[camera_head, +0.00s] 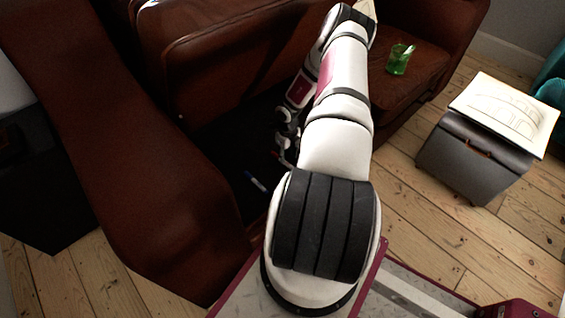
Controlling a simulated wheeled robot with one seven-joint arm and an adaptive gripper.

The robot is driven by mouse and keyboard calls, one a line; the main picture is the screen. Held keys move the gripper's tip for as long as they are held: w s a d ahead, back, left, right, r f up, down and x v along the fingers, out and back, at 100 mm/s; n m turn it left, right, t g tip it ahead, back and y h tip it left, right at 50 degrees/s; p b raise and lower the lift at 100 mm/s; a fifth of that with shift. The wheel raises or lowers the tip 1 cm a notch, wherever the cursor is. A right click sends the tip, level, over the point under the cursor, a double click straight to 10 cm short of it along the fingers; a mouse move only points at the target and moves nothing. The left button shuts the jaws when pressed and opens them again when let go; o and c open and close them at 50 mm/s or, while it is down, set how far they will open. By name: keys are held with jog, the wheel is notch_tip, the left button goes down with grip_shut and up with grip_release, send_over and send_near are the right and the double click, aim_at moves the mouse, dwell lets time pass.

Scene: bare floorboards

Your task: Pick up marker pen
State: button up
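A slim marker pen (255,181), pale with a blue end, lies on a dark surface beside the brown leather arm at the left. My gripper (283,153) is small and partly hidden by my own white arm. It is above and right of the pen in the picture, with a visible gap between them. Whether its fingers are open or shut cannot be made out.
A green glass (400,59) stands on the brown leather seat (398,91) at the upper right. A grey box (466,164) with a drawing sheet (508,112) on top stands on the floorboards at the right. The brown leather arm (140,160) rises left of the pen.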

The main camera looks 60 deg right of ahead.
aim_at(288, 162)
jog(key=f+b, duration=0.1)
jog(key=f, duration=0.1)
jog(key=f+b, duration=0.1)
jog(key=f, duration=0.2)
jog(key=shift+s+d+b, duration=0.1)
jog(key=shift+d+b, duration=0.1)
jog(key=shift+b, duration=0.15)
jog(key=shift+c, duration=0.4)
grip_shut()
